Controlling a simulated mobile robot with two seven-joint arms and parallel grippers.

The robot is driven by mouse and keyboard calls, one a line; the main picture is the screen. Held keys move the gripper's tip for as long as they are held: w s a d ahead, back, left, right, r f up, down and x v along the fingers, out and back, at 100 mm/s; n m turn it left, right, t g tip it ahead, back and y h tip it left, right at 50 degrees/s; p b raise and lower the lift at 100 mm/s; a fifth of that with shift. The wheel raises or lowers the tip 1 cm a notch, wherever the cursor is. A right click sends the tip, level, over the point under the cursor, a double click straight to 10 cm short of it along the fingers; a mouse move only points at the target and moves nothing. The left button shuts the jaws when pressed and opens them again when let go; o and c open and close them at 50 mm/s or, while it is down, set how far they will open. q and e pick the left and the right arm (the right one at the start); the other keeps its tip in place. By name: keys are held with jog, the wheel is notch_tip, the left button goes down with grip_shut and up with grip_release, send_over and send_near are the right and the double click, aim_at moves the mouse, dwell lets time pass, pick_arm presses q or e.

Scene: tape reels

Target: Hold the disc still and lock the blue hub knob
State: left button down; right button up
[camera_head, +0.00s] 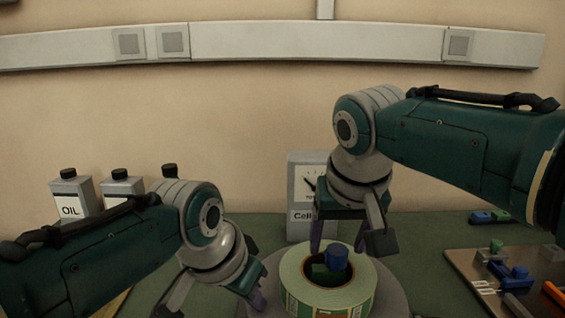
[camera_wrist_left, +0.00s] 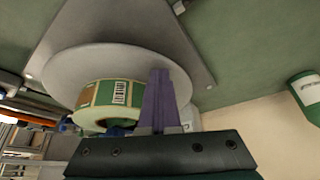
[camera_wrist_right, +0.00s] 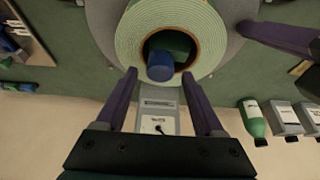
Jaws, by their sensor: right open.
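The blue hub knob (camera_head: 337,256) stands in the core of a green label roll (camera_head: 328,296) on a grey disc (camera_head: 391,298). In the right wrist view the knob (camera_wrist_right: 160,66) shows just beyond the fingertips, lined up between them. My right gripper (camera_head: 344,247) is open above the roll, with its fingers apart and nothing between them. My left gripper (camera_head: 258,299) is at the disc's left side. In the left wrist view its fingers (camera_wrist_left: 160,85) are together and overlap the disc's rim (camera_wrist_left: 60,72). Nothing shows between them; contact with the disc is unclear.
A grey dial box (camera_head: 300,175) stands behind the roll. Oil cans (camera_head: 70,192) stand at the back left, and a green bottle (camera_wrist_right: 253,122) shows in the right wrist view.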

jog(key=n+y, duration=0.1)
jog(key=n, duration=0.3)
jog(key=shift+y, duration=0.3)
jog(key=shift+n+g+y, duration=0.4)
jog(key=shift+n+y, duration=0.1)
jog(key=shift+n, duration=1)
jog(key=shift+f, duration=0.25)
jog(key=shift+f, duration=0.45)
jog(key=shift+f, duration=0.1)
jog(key=shift+c, duration=0.3)
jog(key=shift+a, duration=0.1)
grip_shut()
